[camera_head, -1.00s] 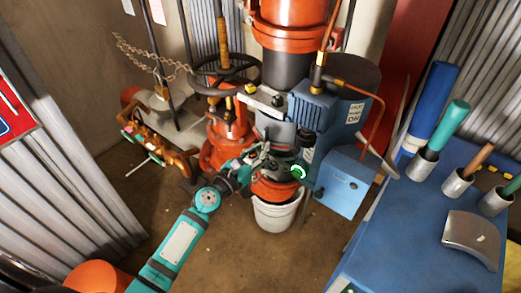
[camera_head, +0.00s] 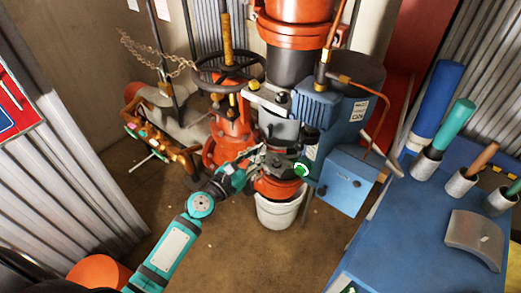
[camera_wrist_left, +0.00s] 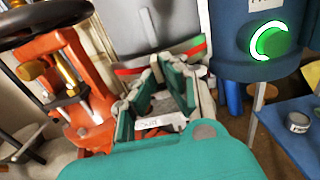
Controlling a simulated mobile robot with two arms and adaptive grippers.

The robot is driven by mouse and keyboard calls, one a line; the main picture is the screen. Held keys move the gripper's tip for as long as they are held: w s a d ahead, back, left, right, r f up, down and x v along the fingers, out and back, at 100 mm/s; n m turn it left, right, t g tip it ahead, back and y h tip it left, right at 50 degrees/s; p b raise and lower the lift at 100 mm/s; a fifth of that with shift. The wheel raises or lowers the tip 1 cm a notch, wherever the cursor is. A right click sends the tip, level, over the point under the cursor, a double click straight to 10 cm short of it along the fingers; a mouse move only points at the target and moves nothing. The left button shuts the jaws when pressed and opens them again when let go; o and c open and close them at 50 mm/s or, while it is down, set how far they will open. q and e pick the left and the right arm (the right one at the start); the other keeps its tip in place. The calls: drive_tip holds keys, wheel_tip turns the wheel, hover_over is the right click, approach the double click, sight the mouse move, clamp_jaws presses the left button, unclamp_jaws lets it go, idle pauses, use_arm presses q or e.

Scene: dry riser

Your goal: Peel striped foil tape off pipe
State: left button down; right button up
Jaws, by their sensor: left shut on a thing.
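The grey pipe section (camera_wrist_left: 165,30) stands upright ahead of my left gripper in the left wrist view, with a red band (camera_wrist_left: 133,71) along its lower part. In the left wrist view, the green-padded fingers (camera_wrist_left: 172,72) are closed at the band's level, on what looks like the foil tape. The held part is small and mostly hidden between the fingertips. My right gripper is not in view.
A red valve with a dark handwheel (camera_head: 229,73) stands left of the pipe. A white bucket (camera_head: 280,211) is below. A blue housing (camera_head: 325,112) stands to the right, a blue bench (camera_head: 405,235) with cups and a curved metal piece further right. The floor at front is clear.

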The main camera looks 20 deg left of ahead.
use_arm(q)
drive_tip(key=v, duration=0.6)
drive_tip(key=shift+b, duration=0.45)
drive_tip(key=shift+s, duration=0.1)
